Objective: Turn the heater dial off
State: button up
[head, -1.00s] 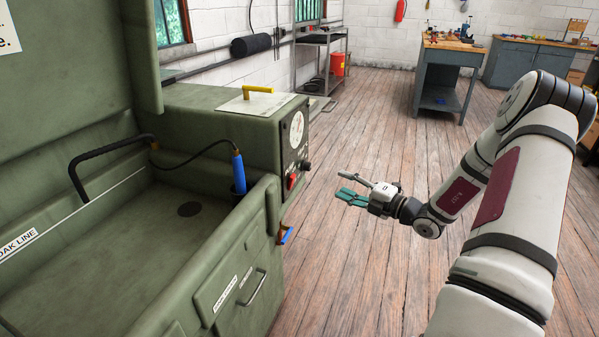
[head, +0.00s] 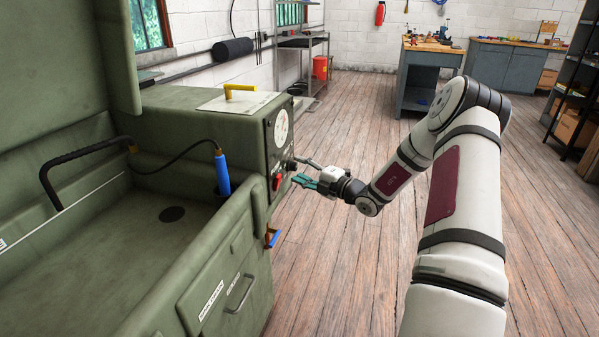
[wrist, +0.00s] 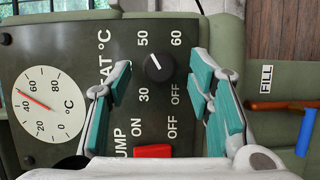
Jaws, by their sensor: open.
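The heater dial (wrist: 159,67) is a round black knob on the dark control panel (wrist: 30,130). Its white pointer line slants to the upper left in the wrist view, towards the 50 mark; OFF is printed at its lower right. In the head view the dial (head: 291,164) shows small at the panel's edge. My gripper (head: 303,171) is just in front of the panel. In the wrist view its teal-padded fingers (wrist: 160,75) are open, one on each side of the dial in the picture, with nothing between them gripped. I cannot tell the exact distance to the dial.
A red switch (wrist: 153,151) marked ON and OFF sits below the dial in the wrist view. A round temperature gauge (wrist: 50,103) is at the left. A blue-handled lever (wrist: 305,132) is at the right. The wooden floor (head: 340,270) is clear.

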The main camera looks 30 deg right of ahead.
jog(key=shift+w+a, duration=0.15)
jog(key=shift+w, duration=0.3)
grip_shut()
